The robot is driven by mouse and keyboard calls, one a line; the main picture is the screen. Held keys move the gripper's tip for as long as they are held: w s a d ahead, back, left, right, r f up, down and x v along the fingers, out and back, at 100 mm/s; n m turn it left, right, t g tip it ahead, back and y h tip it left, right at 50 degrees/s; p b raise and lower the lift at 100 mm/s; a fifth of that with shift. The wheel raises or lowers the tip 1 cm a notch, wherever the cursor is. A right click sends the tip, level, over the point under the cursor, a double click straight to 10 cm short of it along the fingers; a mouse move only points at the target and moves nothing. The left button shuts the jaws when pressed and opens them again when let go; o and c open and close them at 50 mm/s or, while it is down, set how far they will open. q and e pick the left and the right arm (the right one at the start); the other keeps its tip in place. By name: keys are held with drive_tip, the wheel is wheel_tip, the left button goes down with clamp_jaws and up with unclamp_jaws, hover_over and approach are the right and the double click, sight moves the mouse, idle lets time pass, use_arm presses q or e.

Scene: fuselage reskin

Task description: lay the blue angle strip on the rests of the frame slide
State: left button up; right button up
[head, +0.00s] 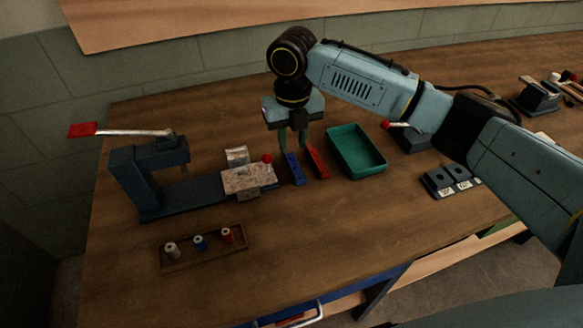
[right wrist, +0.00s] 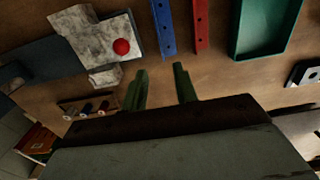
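The blue angle strip (head: 295,169) lies on the table, just right of the frame slide, and also shows in the right wrist view (right wrist: 164,27). The frame slide (head: 248,179) is a pale, mottled block with a red knob, in front of the dark press; it also shows in the right wrist view (right wrist: 95,40). Its rests cannot be made out clearly. My right gripper (head: 293,145) is above the blue strip with its green fingers apart. In the right wrist view the fingers (right wrist: 160,78) are open with nothing between them. My left gripper is not in view.
A red strip (head: 317,162) lies beside the blue one. A green tray (head: 372,170) stands to the right. The dark press (head: 140,180) with a red-ended lever stands left. A wooden holder (head: 205,257) with small spools is in front. Labelled dark blocks (head: 440,185) sit further right.

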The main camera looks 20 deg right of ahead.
approach(297, 174)
drive_tip(key=shift+s+a+f, duration=0.35)
drive_tip(key=shift+a+f, duration=0.2)
drive_tip(key=shift+a, duration=0.15)
drive_tip(key=shift+s+d+f+b, duration=0.1)
drive_tip(key=shift+f+b, duration=0.15)
drive_tip(key=shift+f, duration=1.15)
drive_tip(key=shift+s+d+f+b, duration=0.1)
drive_tip(key=shift+f+b, duration=0.1)
drive_tip(key=shift+f, duration=1.15)
clamp_jaws()
